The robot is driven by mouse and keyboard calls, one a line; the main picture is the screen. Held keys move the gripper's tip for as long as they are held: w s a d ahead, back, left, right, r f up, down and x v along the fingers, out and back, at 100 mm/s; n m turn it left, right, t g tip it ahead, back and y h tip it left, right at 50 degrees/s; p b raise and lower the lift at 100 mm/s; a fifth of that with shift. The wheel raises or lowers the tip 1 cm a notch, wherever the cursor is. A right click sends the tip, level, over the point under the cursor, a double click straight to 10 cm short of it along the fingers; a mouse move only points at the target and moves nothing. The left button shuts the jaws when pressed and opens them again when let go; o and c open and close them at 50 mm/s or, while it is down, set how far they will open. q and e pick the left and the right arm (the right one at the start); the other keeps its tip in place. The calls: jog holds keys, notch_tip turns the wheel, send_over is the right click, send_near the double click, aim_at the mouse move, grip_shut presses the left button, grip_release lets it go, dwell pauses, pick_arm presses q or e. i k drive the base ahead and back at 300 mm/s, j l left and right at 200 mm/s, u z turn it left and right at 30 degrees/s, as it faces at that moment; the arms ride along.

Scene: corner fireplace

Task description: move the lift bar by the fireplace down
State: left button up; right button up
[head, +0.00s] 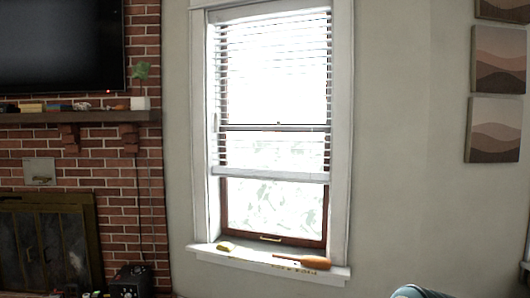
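A window blind with open slats (320,75) hangs in the white-framed window right of the fireplace (45,240). Its pale horizontal bottom bar (270,174) sits a little below the middle of the window, roughly level across. The lower part of the window pane (265,207) shows uncovered beneath it. A small brass-coloured handle (270,238) is on the bottom rail of the brown window sash. Neither of my grippers is in view.
On the white sill (310,270) lie a brown long-handled object (302,260) and a small tan object (226,246). A brick wall with mantel shelf (80,117) and television (60,45) is at left. A rounded blue-grey shape (418,292) shows at the bottom edge.

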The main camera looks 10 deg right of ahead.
aim_at(322, 182)
jog(key=i+j, duration=0.1)
jog(key=i, duration=0.6)
jog(key=i+j, duration=0.1)
jog(key=i, duration=0.6)
